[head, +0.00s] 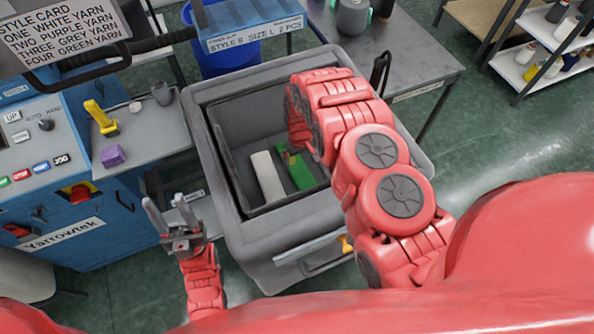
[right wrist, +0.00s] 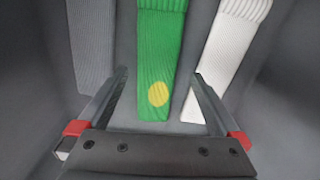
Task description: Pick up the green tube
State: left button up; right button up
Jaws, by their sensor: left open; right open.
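The green tube (head: 299,172) is a ribbed knitted piece lying in the grey bin, partly hidden by my right arm in the head view. In the right wrist view the green tube (right wrist: 160,55) bears a round yellow spot near its close end. My right gripper (right wrist: 162,72) is open, with its fingertips on either side of the tube's near part; I cannot tell whether they touch it. In the head view my right gripper is mostly hidden behind its arm. My left gripper (head: 172,212) is open and empty, left of the bin.
A white tube (head: 267,177) lies beside the green one, and a grey tube (right wrist: 92,40) lies on its other side. The bin's walls (head: 223,165) surround them. A side shelf (head: 150,140) holds a yellow tool (head: 101,118) and a purple block (head: 112,155).

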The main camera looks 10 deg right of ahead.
aim_at(301, 173)
jog(key=shift+s+d+f, duration=0.15)
jog(key=shift+s+f, duration=0.05)
jog(key=shift+f, duration=0.4)
jog(key=shift+w+f+p, duration=0.2)
jog(key=shift+f+p, duration=0.2)
jog(key=shift+s+d+f+p, duration=0.1)
jog(key=shift+f+p, duration=0.3)
jog(key=shift+f, duration=0.25)
jog(key=shift+s+d+f+p, duration=0.1)
jog(key=shift+f+p, duration=0.25)
jog(key=shift+f, duration=0.3)
jog(key=shift+w+f, duration=0.1)
jog(key=shift+f, duration=0.35)
jog(key=shift+a+f+b, duration=0.1)
jog(key=shift+f+b, duration=0.25)
jog(key=shift+f, duration=0.3)
jog(key=c, duration=1.1)
jog(key=shift+o, duration=0.2)
jog(key=shift+r, duration=0.1)
